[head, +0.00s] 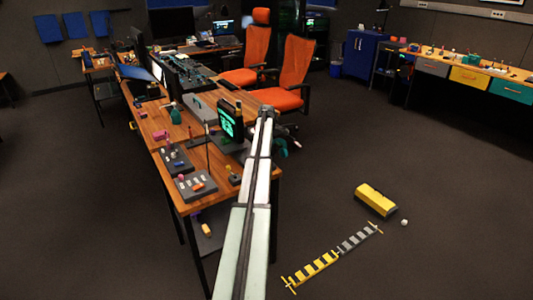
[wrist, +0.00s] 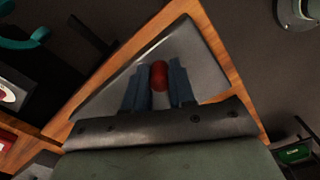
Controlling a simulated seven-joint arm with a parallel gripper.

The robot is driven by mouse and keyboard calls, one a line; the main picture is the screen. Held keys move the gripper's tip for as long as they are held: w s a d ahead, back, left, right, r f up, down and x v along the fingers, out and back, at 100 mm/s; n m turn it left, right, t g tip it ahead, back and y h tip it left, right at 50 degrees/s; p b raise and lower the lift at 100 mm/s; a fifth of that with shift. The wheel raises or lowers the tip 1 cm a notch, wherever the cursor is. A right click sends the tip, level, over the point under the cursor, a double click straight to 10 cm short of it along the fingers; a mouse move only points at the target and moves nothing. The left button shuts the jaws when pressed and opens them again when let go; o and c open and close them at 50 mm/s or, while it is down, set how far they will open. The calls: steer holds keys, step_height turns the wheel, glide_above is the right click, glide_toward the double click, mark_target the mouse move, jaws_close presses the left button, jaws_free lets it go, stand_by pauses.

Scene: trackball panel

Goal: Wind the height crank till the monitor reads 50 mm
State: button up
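A dark monitor (head: 231,120) with a bright green display stands on the near wooden desk in the head view. Its reading is too small to make out. In the wrist view, my gripper (wrist: 158,70) has its two blue fingers apart, one on each side of a red ball (wrist: 159,75). The ball lies at a grey wedge-shaped panel (wrist: 198,50). Whether the fingers touch the ball is unclear. I cannot pick out a height crank for certain in either view. My arm hides part of the desk's right edge in the head view.
The wooden desk (head: 176,197) carries grey trays (head: 196,186) with small pieces and a grey box (head: 201,107). Orange chairs (head: 292,72) stand behind it. A yellow box (head: 375,199) and a ladder-like strip (head: 314,267) lie on the floor. Open floor surrounds them.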

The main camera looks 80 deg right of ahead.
jaws_close()
steer(key=shift+a, duration=0.1)
